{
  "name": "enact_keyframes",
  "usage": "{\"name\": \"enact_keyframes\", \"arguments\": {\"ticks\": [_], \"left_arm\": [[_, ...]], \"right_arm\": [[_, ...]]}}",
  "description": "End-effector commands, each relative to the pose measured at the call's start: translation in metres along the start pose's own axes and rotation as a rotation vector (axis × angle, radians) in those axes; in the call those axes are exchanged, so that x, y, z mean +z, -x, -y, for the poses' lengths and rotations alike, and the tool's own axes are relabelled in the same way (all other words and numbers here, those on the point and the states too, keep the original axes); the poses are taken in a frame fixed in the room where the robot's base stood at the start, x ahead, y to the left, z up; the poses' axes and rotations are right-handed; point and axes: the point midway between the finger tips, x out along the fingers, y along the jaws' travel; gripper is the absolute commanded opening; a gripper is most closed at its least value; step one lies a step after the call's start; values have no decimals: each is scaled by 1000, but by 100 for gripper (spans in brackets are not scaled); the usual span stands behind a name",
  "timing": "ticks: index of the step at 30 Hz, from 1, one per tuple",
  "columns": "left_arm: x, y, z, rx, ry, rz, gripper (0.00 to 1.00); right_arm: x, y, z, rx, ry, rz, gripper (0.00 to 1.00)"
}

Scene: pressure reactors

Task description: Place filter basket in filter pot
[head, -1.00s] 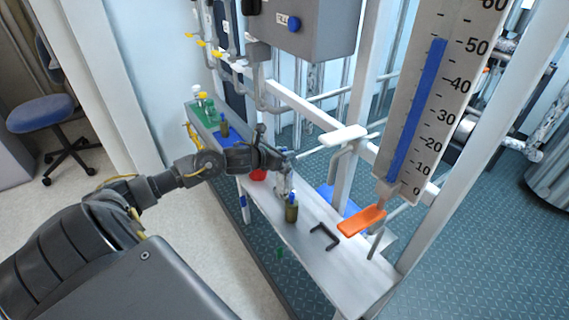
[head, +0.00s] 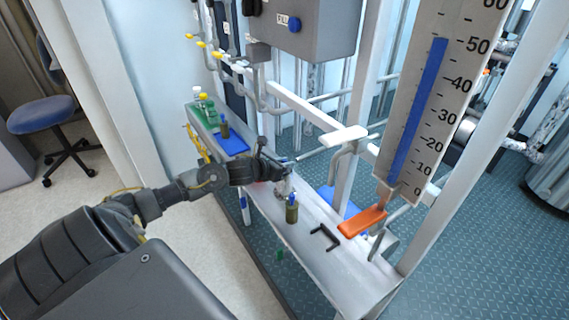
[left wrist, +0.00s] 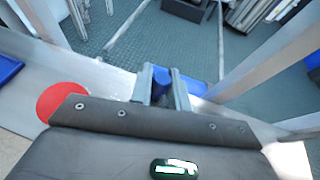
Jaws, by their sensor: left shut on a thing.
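My left gripper (head: 284,186) is low over the white bench, shut on a small blue piece. In the left wrist view the blue piece (left wrist: 161,80) stands between the two finger plates; I take it to be the top of the filter basket. In the head view an olive cylinder (head: 292,213) with blue at its top stands upright just below the fingertips; it may be the filter pot. I cannot tell whether the basket is inside it. A similar olive container (head: 224,129) stands at the far end. My right gripper is not in view.
The white bench (head: 350,275) holds a black bracket (head: 324,237). A red disc (left wrist: 60,101) lies beside my left gripper. A blue mat (head: 234,143) is at the far end. An orange lever (head: 362,221), a white handle (head: 343,136) and frame posts rise close on the right.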

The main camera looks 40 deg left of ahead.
Motion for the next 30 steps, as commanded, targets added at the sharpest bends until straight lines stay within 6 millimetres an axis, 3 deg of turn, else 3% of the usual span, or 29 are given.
{"name": "enact_keyframes", "arguments": {"ticks": [1, 6, 18, 30], "left_arm": [[0, 0, 0, 0, 0, 0, 21], [0, 0, 0, 0, 0, 0, 40], [4, 2, 0, 0, 0, 0, 40], [0, 79, -1, 1, -4, -6, 40]], "right_arm": [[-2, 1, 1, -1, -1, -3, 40], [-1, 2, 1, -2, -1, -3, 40], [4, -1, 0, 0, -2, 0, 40], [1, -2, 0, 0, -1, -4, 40]]}}
